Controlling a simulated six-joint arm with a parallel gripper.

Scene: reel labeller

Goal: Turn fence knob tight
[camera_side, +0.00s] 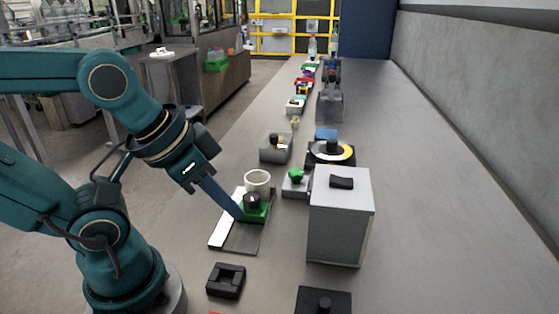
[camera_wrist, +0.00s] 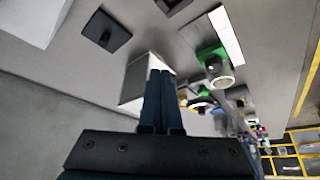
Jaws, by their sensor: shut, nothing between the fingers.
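A black round knob (camera_side: 252,199) sits on a green block (camera_side: 256,213), which I take for the fence and its knob. The block rests on a dark plate (camera_side: 243,237) with a white strip along its left side. A cream ring (camera_side: 257,179) stands just behind the knob. In the wrist view the green block (camera_wrist: 206,54) and ring (camera_wrist: 224,82) are right of my fingers. My gripper (camera_side: 239,214) is shut and empty, pointing down at the block's left edge in the side view. I cannot tell whether it touches. In the wrist view the shut fingers (camera_wrist: 160,74) appear apart from the block.
A grey box (camera_side: 340,222) with a black top handle stands to the right. A black square frame (camera_side: 226,281) lies in front.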

